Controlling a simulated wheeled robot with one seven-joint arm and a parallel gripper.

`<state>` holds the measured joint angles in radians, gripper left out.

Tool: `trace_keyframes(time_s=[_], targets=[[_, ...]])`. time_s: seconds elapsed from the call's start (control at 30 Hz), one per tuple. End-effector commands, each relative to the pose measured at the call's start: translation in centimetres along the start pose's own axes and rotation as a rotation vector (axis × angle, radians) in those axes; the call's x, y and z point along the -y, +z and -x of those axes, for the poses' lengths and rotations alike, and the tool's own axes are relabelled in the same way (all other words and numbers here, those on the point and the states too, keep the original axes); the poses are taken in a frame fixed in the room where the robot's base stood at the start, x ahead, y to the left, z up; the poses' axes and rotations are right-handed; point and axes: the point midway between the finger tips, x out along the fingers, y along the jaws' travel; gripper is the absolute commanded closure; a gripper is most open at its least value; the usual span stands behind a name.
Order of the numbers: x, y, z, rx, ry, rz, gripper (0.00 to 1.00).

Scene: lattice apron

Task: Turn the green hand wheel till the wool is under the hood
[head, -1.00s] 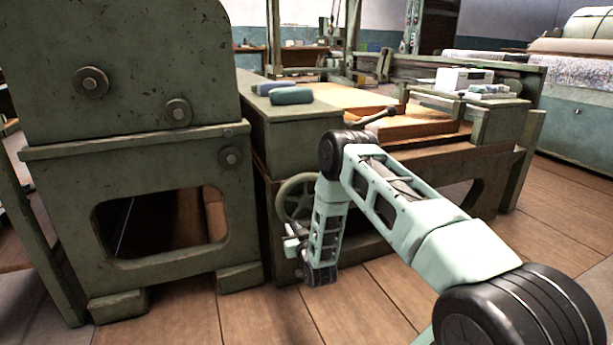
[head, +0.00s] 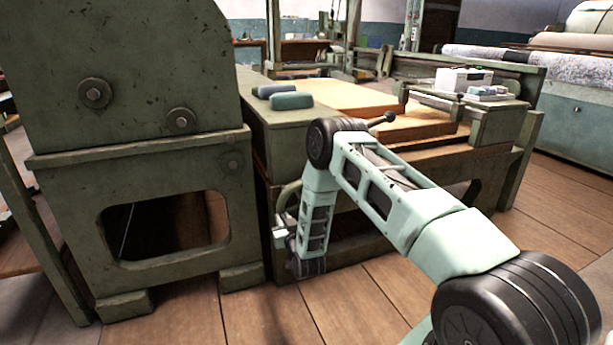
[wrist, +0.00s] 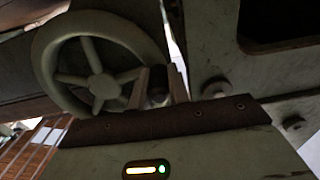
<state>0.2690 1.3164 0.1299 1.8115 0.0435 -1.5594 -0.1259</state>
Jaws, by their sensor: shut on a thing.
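The green hand wheel (wrist: 97,62), with spokes and a hub, fills the upper left of the wrist view. In the head view only a bit of its rim (head: 286,193) shows beside my arm. My gripper (wrist: 158,88) is shut on a handle at the wheel's right side; the handle is mostly hidden between the fingers. In the head view my gripper (head: 281,232) is low at the machine's front. The large green casing (head: 120,70) at left may be the hood.
A lever with a dark knob (head: 389,117) sticks up behind my arm. A white box (head: 463,79) stands on the machine at right. The casing's foot (head: 240,279) is left of my gripper. Wooden floor (head: 400,315) in front is free.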

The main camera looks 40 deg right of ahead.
Motion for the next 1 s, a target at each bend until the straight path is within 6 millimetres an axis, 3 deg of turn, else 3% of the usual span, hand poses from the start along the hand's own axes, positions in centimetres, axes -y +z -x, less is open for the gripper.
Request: trace_keyframes(time_s=[0.03, 0.37, 0.67, 1.0], targets=[[0.2, -0.7, 0.0, -0.002, -0.002, 0.000, 0.99], [0.2, -0.8, -0.1, -0.002, -0.002, 0.000, 0.98], [-0.3, -4.4, -0.1, -0.005, 0.000, 0.001, 0.98], [-0.5, -4.3, -0.1, -0.003, 0.002, 0.002, 0.98]])
